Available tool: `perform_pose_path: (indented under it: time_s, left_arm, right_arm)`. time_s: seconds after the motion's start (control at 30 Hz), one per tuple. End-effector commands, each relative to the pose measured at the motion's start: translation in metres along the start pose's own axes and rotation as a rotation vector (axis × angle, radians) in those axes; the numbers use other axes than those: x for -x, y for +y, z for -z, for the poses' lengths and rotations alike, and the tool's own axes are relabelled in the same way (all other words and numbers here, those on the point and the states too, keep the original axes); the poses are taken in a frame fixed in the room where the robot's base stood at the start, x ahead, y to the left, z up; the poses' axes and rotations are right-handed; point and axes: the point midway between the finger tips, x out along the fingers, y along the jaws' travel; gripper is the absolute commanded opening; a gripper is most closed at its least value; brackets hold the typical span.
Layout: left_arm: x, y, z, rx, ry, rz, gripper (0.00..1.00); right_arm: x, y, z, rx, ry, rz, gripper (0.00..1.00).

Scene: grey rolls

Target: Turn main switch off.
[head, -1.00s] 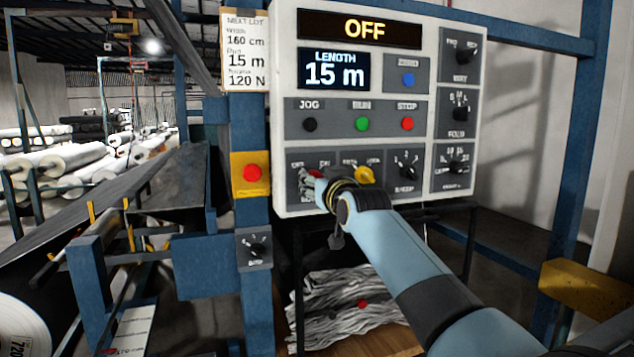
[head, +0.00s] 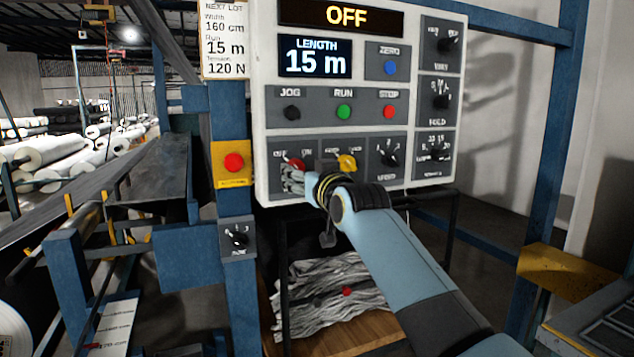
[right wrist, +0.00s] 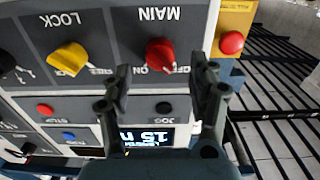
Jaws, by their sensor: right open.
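The main switch (head: 297,163) is a red knob at the lower left of the white control panel (head: 262,100). In the right wrist view the red knob (right wrist: 160,55) appears upside down under the label MAIN, with OFF printed beside it. The panel's top display (head: 346,16) reads OFF. My right gripper (head: 291,178) is just in front of and below the knob, hiding part of it. In the right wrist view my open right gripper (right wrist: 160,78) has its fingers on either side of the knob in the picture, with nothing between them. My left gripper is not in view.
The yellow LOCK knob (head: 347,162) is right next to the main switch. JOG, RUN and STOP buttons (head: 344,111) sit above. A red button on a yellow box (head: 233,162) stands to the left. A heap of grey fabric (head: 325,290) lies below the panel.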

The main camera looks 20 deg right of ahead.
Motion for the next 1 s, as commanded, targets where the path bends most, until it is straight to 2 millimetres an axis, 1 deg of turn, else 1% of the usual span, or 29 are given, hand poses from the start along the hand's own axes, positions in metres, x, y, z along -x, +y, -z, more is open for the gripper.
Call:
perform_pose_path:
  time_s: [0.03, 0.2, 0.3, 0.4, 0.53, 0.9, 0.97, 1.0]
  left_arm:
    - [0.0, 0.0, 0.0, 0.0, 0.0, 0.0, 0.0]
    - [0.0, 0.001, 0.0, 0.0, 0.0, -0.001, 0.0]
    - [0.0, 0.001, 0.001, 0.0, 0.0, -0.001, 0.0]
    - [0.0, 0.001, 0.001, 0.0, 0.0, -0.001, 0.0]
    - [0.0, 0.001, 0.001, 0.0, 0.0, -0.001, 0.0]
    - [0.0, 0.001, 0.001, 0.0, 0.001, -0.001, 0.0]
    - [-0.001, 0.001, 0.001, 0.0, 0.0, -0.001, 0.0]
    - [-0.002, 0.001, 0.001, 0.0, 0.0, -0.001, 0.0]
  right_arm:
    - [0.013, 0.0, -0.002, 0.0, -0.001, 0.0, 0.6]
    - [0.049, 0.0, -0.001, 0.0, -0.001, 0.0, 0.6]
    - [0.064, 0.0, -0.001, 0.0, -0.002, 0.0, 0.6]
    - [0.074, 0.0, -0.001, 0.001, -0.001, 0.0, 0.6]
    - [0.079, 0.0, -0.001, 0.001, -0.001, 0.0, 0.6]
    - [0.078, 0.0, 0.0, 0.001, -0.001, 0.0, 0.6]
    - [0.079, 0.0, -0.003, 0.001, -0.004, 0.0, 0.6]
    - [0.08, 0.0, -0.008, 0.0, -0.011, 0.0, 0.6]
